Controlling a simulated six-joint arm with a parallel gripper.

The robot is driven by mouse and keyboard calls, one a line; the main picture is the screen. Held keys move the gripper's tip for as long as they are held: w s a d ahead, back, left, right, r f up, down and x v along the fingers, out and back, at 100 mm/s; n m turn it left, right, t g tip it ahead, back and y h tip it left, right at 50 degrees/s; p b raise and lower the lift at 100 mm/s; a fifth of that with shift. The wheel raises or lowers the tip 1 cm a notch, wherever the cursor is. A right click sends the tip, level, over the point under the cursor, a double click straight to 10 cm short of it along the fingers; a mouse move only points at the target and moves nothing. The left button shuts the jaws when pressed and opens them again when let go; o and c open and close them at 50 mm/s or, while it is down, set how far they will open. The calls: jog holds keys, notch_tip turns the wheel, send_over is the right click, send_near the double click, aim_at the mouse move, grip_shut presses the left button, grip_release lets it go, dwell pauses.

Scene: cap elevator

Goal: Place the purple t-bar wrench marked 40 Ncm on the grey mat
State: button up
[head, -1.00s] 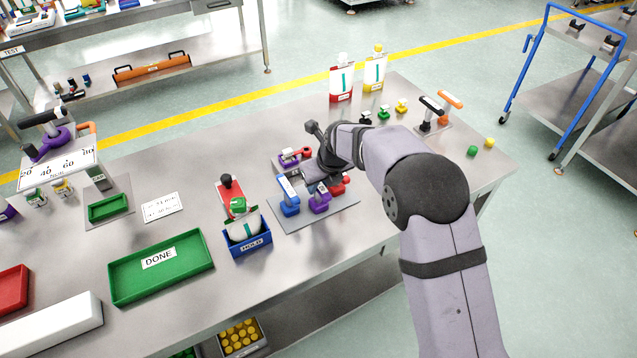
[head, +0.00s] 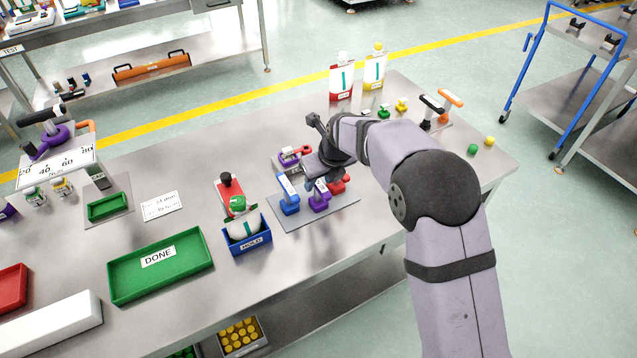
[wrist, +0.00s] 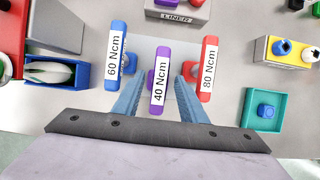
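The purple t-bar wrench (wrist: 159,77), with a white label marked 40 Ncm, stands on the grey mat (wrist: 148,45) between a blue 60 Ncm wrench (wrist: 117,55) and a red 80 Ncm wrench (wrist: 208,68). In the head view the purple wrench (head: 319,200) stands on the mat (head: 345,210) at the table's front, partly covered by my gripper. My gripper (wrist: 159,82) is open, with one blue finger on each side of the purple wrench's bar and a gap on both sides. In the head view the fingertips are mostly hidden behind the wrist.
The blue (head: 289,205) and red wrenches stand close on either side. A grey LINER block (wrist: 177,12) is behind the mat. A blue HOLD bin (head: 247,240) is left of it, and a teal tray (wrist: 264,108) is to the right in the wrist view.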

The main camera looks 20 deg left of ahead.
jog(key=b+v, duration=0.1)
jog(key=v, duration=0.9)
jog(key=shift+d, duration=0.1)
jog(key=s+d+f+n+h, duration=0.15)
jog(key=s+d+n, duration=0.25)
jog(key=d+n, duration=0.55)
jog(key=s+d+f+n+g+h, duration=0.1)
jog(key=s+d+f+n, duration=0.3)
jog(key=s+d+n, duration=0.4)
jog(key=s+d+f+n+g, duration=0.2)
jog(key=s+d+f+n, duration=0.2)
jog(key=s+d+n, duration=0.5)
jog(key=s+d, duration=0.3)
jog(key=s, duration=0.1)
jog(key=shift+f+h, duration=0.15)
jog(key=shift+h, duration=0.2)
jog(key=shift+n, duration=0.25)
notch_tip(320, 180, up, 2)
jog(key=shift+r+p, duration=0.1)
jog(key=shift+p, duration=0.8)
